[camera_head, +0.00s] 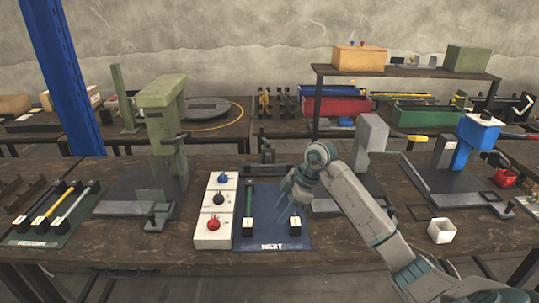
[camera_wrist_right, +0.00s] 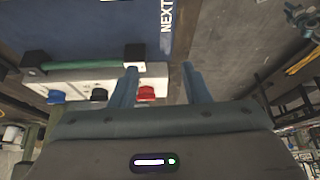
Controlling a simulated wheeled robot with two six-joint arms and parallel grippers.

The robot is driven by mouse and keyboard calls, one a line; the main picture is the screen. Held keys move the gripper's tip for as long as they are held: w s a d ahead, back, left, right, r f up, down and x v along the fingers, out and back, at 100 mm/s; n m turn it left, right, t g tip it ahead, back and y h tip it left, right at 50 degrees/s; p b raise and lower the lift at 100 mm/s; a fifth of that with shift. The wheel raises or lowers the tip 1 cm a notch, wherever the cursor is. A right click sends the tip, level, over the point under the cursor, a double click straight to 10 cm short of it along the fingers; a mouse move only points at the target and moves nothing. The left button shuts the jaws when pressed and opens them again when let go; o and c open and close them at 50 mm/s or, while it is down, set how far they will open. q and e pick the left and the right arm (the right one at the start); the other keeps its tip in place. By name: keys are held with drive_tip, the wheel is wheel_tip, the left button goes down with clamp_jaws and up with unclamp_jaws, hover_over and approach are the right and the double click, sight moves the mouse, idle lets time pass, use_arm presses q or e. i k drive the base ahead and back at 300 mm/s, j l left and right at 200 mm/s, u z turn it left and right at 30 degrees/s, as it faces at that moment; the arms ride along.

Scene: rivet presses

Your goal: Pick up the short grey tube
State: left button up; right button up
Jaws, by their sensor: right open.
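My right gripper (camera_head: 287,193) is open above the right part of the blue mat marked NEXT (camera_head: 270,239). In the right wrist view its two fingers (camera_wrist_right: 160,70) are spread apart with nothing held between them. A green tube (camera_head: 249,203) lies across black holders at the mat's left; it also shows in the right wrist view (camera_wrist_right: 85,65). Another black holder (camera_head: 295,224) stands at the mat's right, and my gripper hides the area behind it. A light grey tube (camera_head: 72,207) lies at the far left; I cannot tell whether it is the short one. My left gripper is out of view.
A white box (camera_head: 213,236) with blue, black and red knobs stands left of the mat. A green press (camera_head: 165,125) rises behind it, and a grey press (camera_head: 371,140) stands to the right.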

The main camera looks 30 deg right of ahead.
sight(248, 167)
drive_tip(key=i+l, duration=1)
